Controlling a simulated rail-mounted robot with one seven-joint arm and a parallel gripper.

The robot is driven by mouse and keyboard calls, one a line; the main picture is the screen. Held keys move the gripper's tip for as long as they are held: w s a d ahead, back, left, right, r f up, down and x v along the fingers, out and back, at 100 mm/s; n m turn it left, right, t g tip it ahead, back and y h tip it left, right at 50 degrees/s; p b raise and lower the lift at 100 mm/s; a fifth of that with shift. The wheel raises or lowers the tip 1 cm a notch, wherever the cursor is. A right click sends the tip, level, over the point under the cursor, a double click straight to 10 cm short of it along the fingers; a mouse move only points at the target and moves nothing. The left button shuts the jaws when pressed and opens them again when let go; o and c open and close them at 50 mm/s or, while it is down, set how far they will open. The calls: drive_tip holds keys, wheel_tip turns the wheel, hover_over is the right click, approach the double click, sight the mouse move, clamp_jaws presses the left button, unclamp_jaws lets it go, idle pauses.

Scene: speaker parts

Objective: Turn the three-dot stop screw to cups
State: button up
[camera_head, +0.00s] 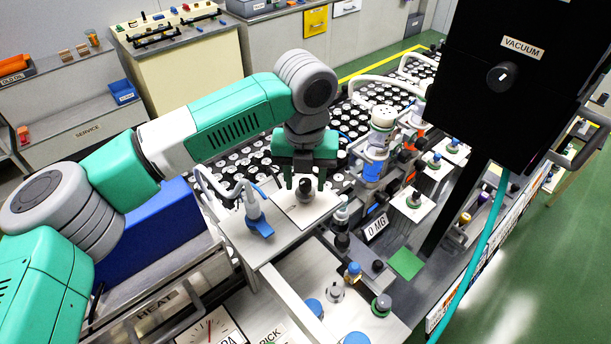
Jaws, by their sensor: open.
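My gripper (304,178) points down over a pale plate (318,207) in the middle of the view. It is open, with its dark green fingers on either side of a small dark grey knob (305,192) that stands on the plate. I cannot tell whether the fingers touch the knob. No three-dot mark or "cups" label is readable, so I cannot tell whether this knob is the stop screw. The gripper hides the knob's back and part of the plate.
A blue-and-white fixture (256,212) stands just left of the gripper. A white-capped cylinder (383,118) and more knobs stand to the right. A black box labelled VACUUM (500,75) overhangs the right side. Rows of round white-topped parts (240,165) lie behind.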

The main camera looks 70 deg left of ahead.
clamp_jaws()
idle(0.3)
